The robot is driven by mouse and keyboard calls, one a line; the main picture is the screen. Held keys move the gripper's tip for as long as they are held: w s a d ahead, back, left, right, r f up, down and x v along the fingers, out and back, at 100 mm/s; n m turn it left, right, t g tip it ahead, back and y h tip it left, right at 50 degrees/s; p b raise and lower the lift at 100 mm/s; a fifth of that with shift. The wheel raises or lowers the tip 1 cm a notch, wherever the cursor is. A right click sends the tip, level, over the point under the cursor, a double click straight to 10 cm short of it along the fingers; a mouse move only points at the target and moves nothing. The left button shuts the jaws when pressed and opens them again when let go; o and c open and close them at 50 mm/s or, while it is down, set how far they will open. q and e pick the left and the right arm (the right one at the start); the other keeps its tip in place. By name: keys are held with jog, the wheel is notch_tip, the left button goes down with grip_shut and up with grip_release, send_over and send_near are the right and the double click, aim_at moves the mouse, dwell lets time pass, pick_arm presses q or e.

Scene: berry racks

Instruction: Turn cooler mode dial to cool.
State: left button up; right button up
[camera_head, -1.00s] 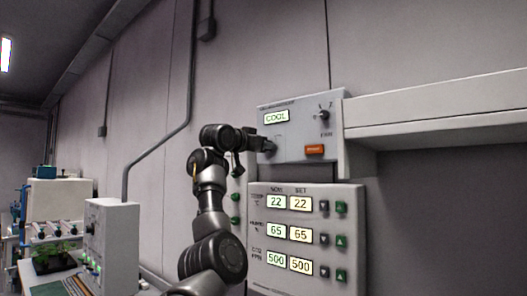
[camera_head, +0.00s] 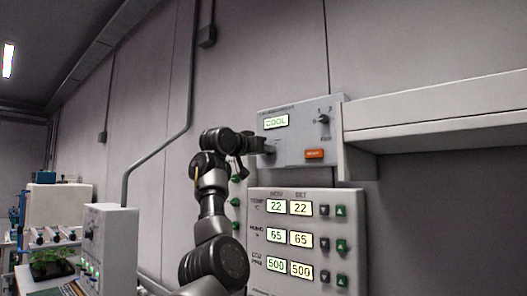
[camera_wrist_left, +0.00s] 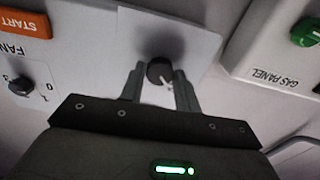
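The cooler panel (camera_head: 298,110) is on the wall in the head view, and its lit display (camera_head: 276,122) reads COOL. The mode dial is mostly hidden behind my left gripper (camera_head: 266,150) there. In the left wrist view the dark round dial (camera_wrist_left: 159,71) has a pale pointer mark toward the lower right. My left gripper (camera_wrist_left: 160,78) faces it, with one finger on each side of the dial. Small gaps show between fingers and dial, so it looks open. My right gripper is in neither view.
The fan knob (camera_head: 323,118) and orange start button (camera_head: 315,154) are on the same panel. A climate panel (camera_head: 318,204) with readouts and buttons is just below. A shelf (camera_head: 440,110) juts out at right. The gas panel (camera_wrist_left: 270,62) shows in the wrist view.

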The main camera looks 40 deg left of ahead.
pick_arm(q)
jog(key=o, duration=0.4)
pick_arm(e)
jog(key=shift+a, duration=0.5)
